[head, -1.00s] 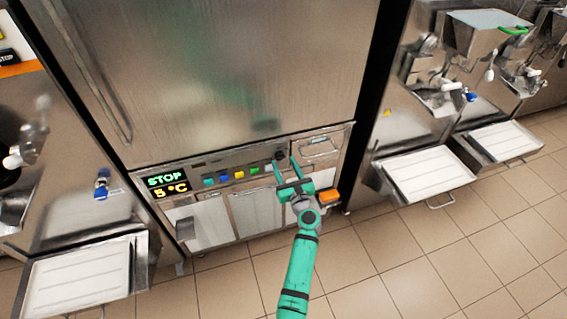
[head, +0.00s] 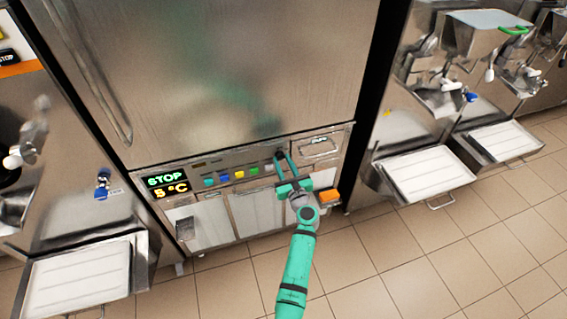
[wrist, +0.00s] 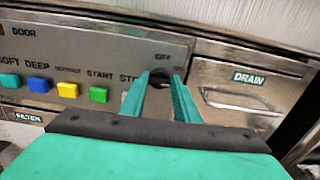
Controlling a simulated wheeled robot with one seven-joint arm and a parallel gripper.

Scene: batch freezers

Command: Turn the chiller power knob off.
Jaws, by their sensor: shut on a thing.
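The chiller's control panel (head: 215,172) runs along the bottom of a tall steel cabinet, and its display (head: 167,184) reads STOP and 5 °C. The dark round power knob (wrist: 160,76) sits at the panel's right end, under a small OFF label in the wrist view. My gripper (head: 281,156) reaches it from the front. In the wrist view my gripper (wrist: 162,80) has a green finger on each side of the knob and is shut on it. The fingers hide the knob's sides, and I cannot tell which way it points.
Blue, yellow and green buttons (wrist: 98,94) line the panel left of the knob. A DRAIN drawer (wrist: 248,88) with a handle is close on the right. Machines with white trays (head: 425,174) stand on both sides. The tiled floor (head: 400,255) in front is clear.

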